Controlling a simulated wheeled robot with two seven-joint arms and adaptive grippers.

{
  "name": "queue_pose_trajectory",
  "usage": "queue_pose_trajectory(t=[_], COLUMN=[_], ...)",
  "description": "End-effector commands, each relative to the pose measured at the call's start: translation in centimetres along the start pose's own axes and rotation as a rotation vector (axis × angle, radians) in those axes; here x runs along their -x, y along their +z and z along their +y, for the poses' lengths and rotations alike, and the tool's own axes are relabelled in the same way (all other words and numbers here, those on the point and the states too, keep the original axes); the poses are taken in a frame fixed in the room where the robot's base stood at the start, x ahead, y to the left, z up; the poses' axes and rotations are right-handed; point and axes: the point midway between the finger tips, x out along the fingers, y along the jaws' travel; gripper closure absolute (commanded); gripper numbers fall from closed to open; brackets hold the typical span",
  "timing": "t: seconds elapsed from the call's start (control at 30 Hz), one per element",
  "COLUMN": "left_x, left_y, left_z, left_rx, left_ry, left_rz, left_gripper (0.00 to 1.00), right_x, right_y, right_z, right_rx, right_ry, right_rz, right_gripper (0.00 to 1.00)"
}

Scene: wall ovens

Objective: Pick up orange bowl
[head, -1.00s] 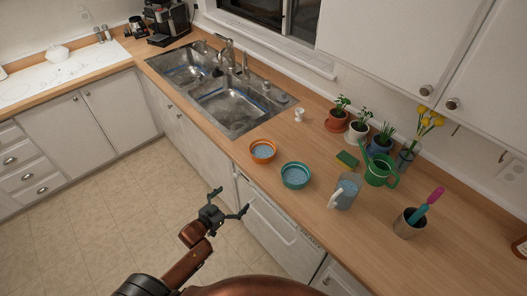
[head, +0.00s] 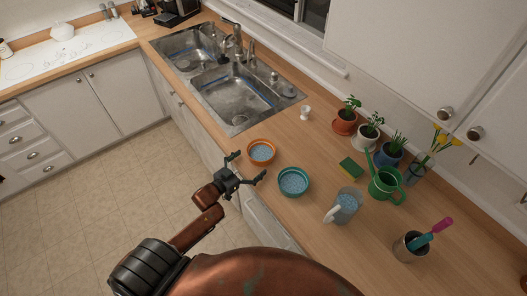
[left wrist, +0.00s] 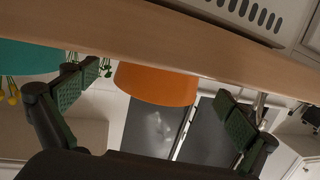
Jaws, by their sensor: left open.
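The orange bowl (head: 262,152) sits upright on the wooden counter in front of the sink, close to the counter's front edge. Its inside is pale blue. My left gripper (head: 247,167) is open and empty, just in front of the bowl and near the counter edge, apart from it in the head view. In the left wrist view, the orange bowl (left wrist: 157,84) shows beyond and between the two spread fingers of my left gripper (left wrist: 160,100). My right gripper is not in view.
A teal bowl (head: 293,182) stands right of the orange bowl. A glass pitcher (head: 345,205), a sponge (head: 351,168), a green watering can (head: 386,186) and potted plants stand farther right. The sink (head: 232,95) lies behind.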

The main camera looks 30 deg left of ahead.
Motion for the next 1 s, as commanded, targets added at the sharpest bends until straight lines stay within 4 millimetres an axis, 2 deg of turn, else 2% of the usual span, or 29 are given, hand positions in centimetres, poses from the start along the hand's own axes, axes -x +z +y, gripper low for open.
queue_pose_trajectory(t=[0.23, 0.4, 0.5, 0.77, 1.0], left_x=[-3.5, -5.9, -6.6, -6.8, -6.7], left_y=[-0.4, -0.4, -0.3, -0.3, -0.2], left_z=[0.2, -0.1, -0.1, -0.1, -0.2], left_rx=[-0.002, -0.001, -0.001, -0.001, -0.001], left_ry=[0.011, 0.010, 0.009, 0.008, 0.008], left_rz=[0.003, 0.003, 0.001, 0.001, 0.001], left_gripper=[0.00, 0.00, 0.00, 0.00, 0.17], right_x=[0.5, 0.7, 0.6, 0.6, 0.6], right_y=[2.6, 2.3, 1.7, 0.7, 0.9], right_z=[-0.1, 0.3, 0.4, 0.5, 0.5], right_rx=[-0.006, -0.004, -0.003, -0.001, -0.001], right_ry=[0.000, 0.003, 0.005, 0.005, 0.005], right_rz=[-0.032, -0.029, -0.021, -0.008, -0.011], right_gripper=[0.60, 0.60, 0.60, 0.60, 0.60])
